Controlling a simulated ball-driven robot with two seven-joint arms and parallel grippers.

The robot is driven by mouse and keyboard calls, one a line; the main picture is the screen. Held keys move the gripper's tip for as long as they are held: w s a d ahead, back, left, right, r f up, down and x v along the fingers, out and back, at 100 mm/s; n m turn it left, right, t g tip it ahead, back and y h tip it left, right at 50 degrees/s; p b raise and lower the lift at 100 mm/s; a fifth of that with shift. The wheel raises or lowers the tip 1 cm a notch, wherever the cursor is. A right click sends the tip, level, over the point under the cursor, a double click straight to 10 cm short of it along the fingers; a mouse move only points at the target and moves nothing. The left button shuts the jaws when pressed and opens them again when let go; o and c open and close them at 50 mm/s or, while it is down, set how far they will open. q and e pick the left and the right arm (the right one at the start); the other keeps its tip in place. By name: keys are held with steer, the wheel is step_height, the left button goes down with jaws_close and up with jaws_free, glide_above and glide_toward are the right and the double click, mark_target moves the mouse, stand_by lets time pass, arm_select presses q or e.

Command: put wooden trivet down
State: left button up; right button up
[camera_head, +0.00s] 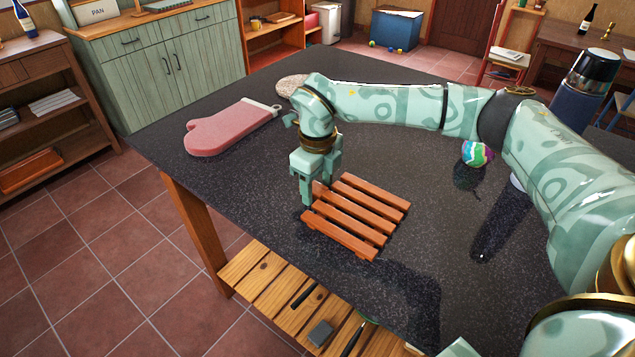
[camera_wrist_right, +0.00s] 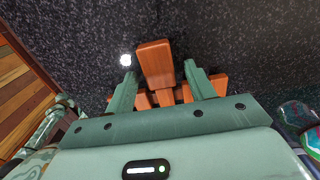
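The wooden trivet (camera_head: 362,218) is a reddish-brown rack of parallel slats at the near part of the dark table (camera_head: 255,195). It looks flat on or very close to the tabletop; I cannot tell whether there is a gap beneath. My right gripper (camera_head: 319,190) points down at the trivet's left end. In the right wrist view, my right gripper's fingers (camera_wrist_right: 160,82) stand apart on either side of one trivet piece (camera_wrist_right: 155,62). Dark gaps show between that piece and the fingers, so the gripper looks open around it. My left gripper is not in view.
A pink oven mitt (camera_head: 232,127) lies at the table's left, with a speckled flat object (camera_head: 290,86) behind it. A colourful ball (camera_head: 477,153) and a dark flask (camera_head: 580,85) are to the right. The tabletop between mitt and trivet is clear.

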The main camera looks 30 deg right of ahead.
step_height(320, 180, up, 12)
steer(key=p, duration=0.3)
steer(key=shift+r, duration=0.15)
stand_by(0.4)
